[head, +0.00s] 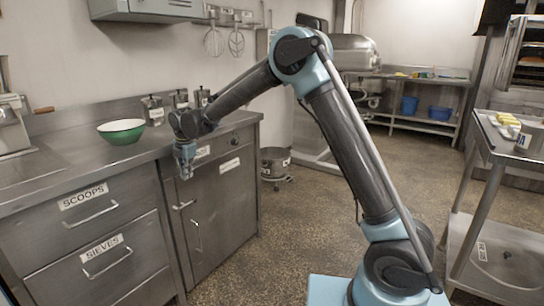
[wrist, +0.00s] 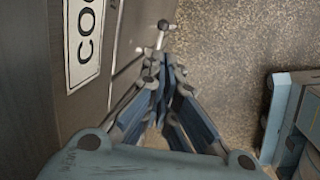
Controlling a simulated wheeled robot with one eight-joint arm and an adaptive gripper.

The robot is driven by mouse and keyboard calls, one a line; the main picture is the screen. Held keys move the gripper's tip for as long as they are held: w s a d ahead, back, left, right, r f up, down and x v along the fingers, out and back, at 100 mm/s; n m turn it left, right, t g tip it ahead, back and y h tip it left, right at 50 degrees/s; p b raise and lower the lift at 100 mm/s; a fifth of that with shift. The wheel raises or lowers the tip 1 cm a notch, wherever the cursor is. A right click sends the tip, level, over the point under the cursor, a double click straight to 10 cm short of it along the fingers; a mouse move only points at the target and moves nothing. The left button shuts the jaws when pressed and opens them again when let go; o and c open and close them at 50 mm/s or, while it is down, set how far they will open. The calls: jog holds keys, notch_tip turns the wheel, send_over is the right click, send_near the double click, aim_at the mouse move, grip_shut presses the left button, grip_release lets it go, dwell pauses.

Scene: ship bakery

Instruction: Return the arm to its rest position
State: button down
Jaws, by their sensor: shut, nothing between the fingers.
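My arm is stretched out to the left in the head view, bent high at its elbow. My gripper (head: 185,160) points down just in front of the steel counter's front face, beside the cabinet door and drawers. In the wrist view my gripper (wrist: 165,72) has its blue fingers drawn together with nothing between them. The speckled floor shows below it. From these views I cannot tell whether it touches the counter front.
The steel counter (head: 60,150) with labelled drawers runs along the left. A green bowl (head: 121,131) and several lidded canisters (head: 153,111) stand on it. A steel table (head: 500,150) is at the right. The floor (head: 290,235) between is clear; a wheeled bin (head: 275,162) stands further back.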

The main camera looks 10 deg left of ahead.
jog(key=w+d+r+m, duration=0.2)
jog(key=d+r+m, duration=0.15)
jog(key=d, duration=0.75)
jog(key=w+d+r+m, duration=0.3)
jog(key=d+r, duration=0.1)
jog(key=d, duration=0.7)
jog(key=w+d+r+m, duration=0.2)
jog(key=d+r+m, duration=0.2)
jog(key=d, duration=0.7)
jog(key=s+d+m, duration=0.3)
jog(key=d, duration=0.6)
jog(key=s+d+m, duration=0.2)
jog(key=d+m, duration=0.2)
jog(key=d, duration=0.6)
jog(key=s+d+f+m, duration=0.6)
jog(key=s+d+m, duration=0.1)
jog(key=s+d, duration=0.3)
jog(key=s+d+f+m+h, duration=0.1)
jog(key=s+d+f+m, duration=0.5)
jog(key=s+d, duration=0.4)
jog(key=shift+s+d+f+m+h, duration=0.2)
jog(key=shift+s+d+m+h, duration=0.15)
jog(key=shift+s, duration=0.65)
